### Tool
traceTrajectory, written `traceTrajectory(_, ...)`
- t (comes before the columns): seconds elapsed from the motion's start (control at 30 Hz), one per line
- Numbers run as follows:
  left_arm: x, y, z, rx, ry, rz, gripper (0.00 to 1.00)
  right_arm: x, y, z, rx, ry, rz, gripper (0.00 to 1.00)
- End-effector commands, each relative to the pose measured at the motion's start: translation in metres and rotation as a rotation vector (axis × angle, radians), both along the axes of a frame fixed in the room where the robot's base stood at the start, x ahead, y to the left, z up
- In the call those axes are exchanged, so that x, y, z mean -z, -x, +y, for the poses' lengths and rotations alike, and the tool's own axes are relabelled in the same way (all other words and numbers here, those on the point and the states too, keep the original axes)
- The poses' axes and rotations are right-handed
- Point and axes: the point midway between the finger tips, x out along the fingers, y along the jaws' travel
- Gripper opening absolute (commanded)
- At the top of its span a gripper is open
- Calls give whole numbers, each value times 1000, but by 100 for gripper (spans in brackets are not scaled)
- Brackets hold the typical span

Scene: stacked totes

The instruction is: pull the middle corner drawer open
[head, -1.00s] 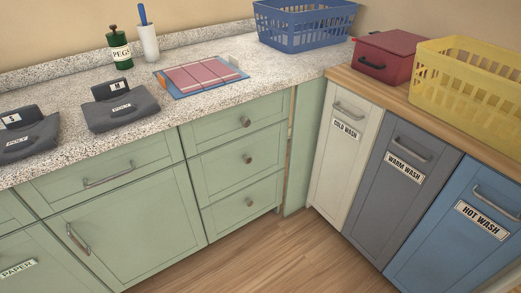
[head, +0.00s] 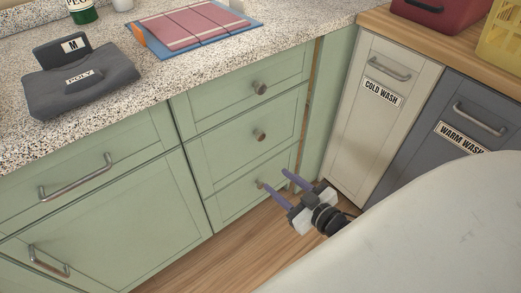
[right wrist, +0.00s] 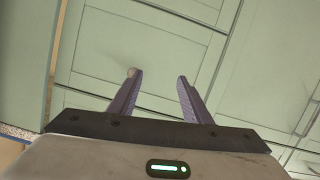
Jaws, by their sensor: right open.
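The middle corner drawer (head: 230,148) is a pale green front in a stack of three and looks shut. Its round knob (head: 259,135) is in plain view. The top drawer (head: 232,100) and bottom drawer (head: 232,197) also look shut. My right gripper (head: 272,178) is open and empty, its purple fingers in front of the bottom drawer in the head view, lower than the middle knob. In the right wrist view, my right gripper (right wrist: 159,76) has a knob (right wrist: 131,72) by its left fingertip; I cannot tell which drawer's. My left gripper is out of view.
COLD WASH (head: 370,120) and WARM WASH (head: 440,125) fronts stand to the right. Wooden floor (head: 215,250) is clear below.

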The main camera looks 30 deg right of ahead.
Motion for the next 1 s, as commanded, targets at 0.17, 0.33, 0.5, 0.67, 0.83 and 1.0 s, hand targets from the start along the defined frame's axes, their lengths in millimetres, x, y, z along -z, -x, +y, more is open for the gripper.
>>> traceTrajectory(0.17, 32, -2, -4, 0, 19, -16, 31, -1, -32, -44, -19, 54, -205, 44)
traceTrajectory(0.33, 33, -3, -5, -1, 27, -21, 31, -13, -44, -55, -32, 71, -275, 44)
traceTrajectory(0.5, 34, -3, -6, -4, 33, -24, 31, -15, -67, -54, -31, 70, -279, 44)
traceTrajectory(0.67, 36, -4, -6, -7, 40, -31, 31, -14, -98, -51, -31, 72, -277, 44)
traceTrajectory(0.83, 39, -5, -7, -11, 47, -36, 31, -14, -124, -49, -30, 72, -274, 44)
traceTrajectory(1.0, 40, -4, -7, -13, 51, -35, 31, -14, -139, -48, -31, 71, -272, 44)
